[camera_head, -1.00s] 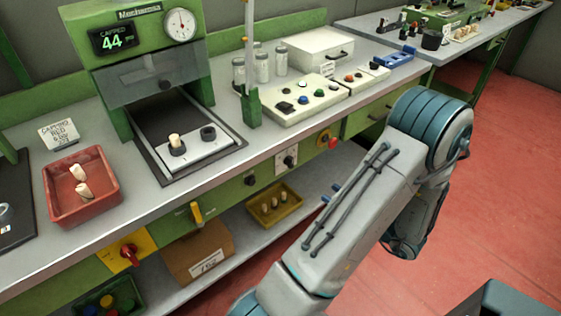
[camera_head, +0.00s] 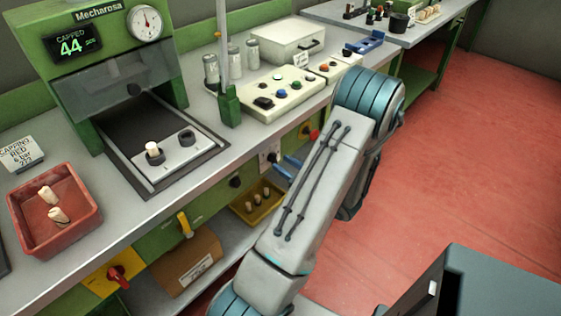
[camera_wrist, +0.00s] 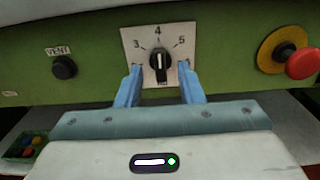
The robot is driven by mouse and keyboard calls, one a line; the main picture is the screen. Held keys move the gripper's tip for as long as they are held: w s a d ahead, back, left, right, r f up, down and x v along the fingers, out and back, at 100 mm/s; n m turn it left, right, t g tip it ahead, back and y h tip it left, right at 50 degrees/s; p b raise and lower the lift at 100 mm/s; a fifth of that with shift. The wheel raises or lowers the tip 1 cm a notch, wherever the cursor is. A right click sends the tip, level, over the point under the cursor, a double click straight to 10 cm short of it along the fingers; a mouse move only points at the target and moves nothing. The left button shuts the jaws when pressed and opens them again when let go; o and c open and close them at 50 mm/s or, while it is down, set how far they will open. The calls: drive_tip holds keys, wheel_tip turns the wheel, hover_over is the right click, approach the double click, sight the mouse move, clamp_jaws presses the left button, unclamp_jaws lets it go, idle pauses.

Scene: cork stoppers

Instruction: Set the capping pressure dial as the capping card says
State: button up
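The capping pressure dial (camera_wrist: 159,62) is a black knob on a white plate marked 3, 4 and 5, in the middle of the wrist view. Its white line stands upright, in line with the 4. In the head view the dial's plate (camera_head: 268,153) is on the green bench front, partly hidden. My gripper (camera_wrist: 161,70) is open, its blue fingers on either side of the knob's lower part; I cannot tell whether they touch it. In the head view my gripper (camera_head: 289,166) is close to the plate. The capping card (camera_head: 22,153) seems to read red, 4 bar.
A black vent knob (camera_wrist: 64,67) is left of the dial and a red emergency button (camera_wrist: 302,63) on yellow is to the right. The capping machine (camera_head: 115,75) has a gauge (camera_head: 145,23) and a display reading 44. A red tray (camera_head: 90,222) holds two corks.

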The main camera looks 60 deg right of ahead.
sight(274, 158)
drive_tip(key=shift+x, duration=1.1)
clamp_jaws()
